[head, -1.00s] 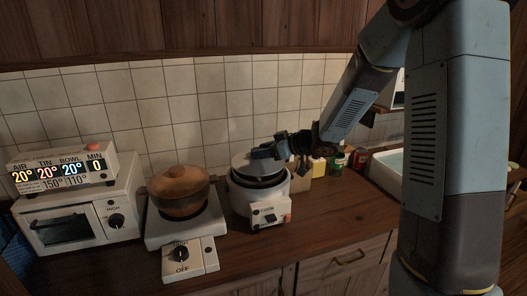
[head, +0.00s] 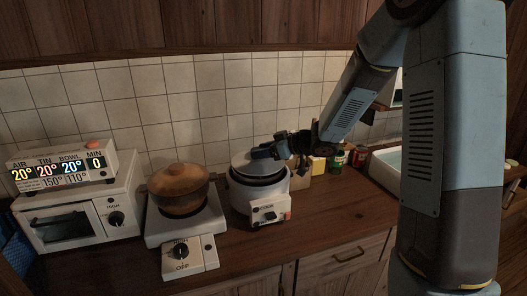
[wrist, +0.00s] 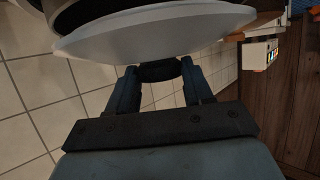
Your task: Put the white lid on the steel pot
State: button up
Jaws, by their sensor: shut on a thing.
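The white lid (head: 250,164) is over the white-bodied cooker pot (head: 240,195) on the counter. It looks slightly tilted, with a dark band showing between it and the pot's rim; I cannot tell whether they touch. My gripper (head: 264,152) is shut on the lid's knob from the right. In the wrist view the pale lid (wrist: 160,35) fills the top, and my gripper (wrist: 161,78) has its fingers either side of the dark knob (wrist: 160,71). The pot's inside is hidden, and I see no bare steel clearly.
A brown lidded pot (head: 180,193) sits on a white hot plate (head: 160,232) to the left. An oven (head: 80,215) with a display (head: 62,172) stands further left. Small jars (head: 338,162) and a sink (head: 388,165) are to the right. The counter front is clear.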

jog(key=shift+f, duration=0.7)
dwell(0.9)
jog(key=o, duration=1.2)
jog(key=shift+o, duration=0.2)
jog(key=v, duration=1.3)
jog(key=shift+s+d, duration=0.15)
jog(key=shift+d, duration=0.15)
jog(key=shift+r, duration=0.15)
